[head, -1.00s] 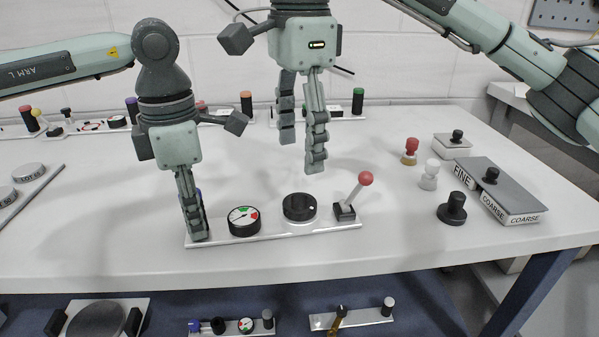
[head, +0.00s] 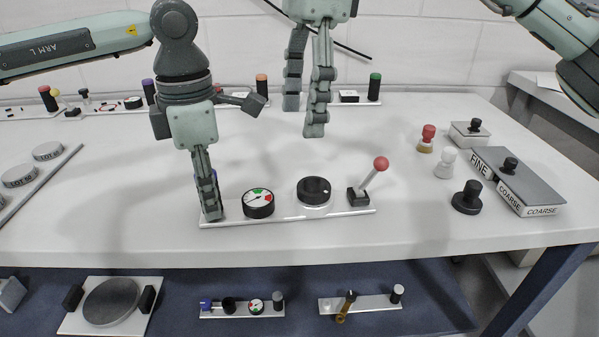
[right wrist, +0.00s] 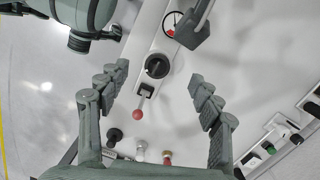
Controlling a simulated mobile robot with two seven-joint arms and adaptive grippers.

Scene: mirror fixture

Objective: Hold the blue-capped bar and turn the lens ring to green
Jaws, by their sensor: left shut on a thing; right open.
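The blue-capped bar (head: 214,179) stands at the left end of a white base plate (head: 290,217), mostly hidden behind my left gripper (head: 211,214), which is shut on it. The black lens ring (head: 314,190) sits right of the middle of the plate and also shows in the right wrist view (right wrist: 157,66). A round dial (head: 258,203) with green and red sectors stands between bar and ring. My right gripper (head: 304,120) is open and empty above and behind the ring. In the right wrist view its fingers (right wrist: 158,75) are spread wide either side of the ring, not touching it.
A red-ball lever (head: 380,164) rises just right of the ring. Red, white and black knobbed pieces (head: 467,196) and a grey block marked FINE and COARSE (head: 518,180) stand further right. Other plates line the table's back edge. The table between them is clear.

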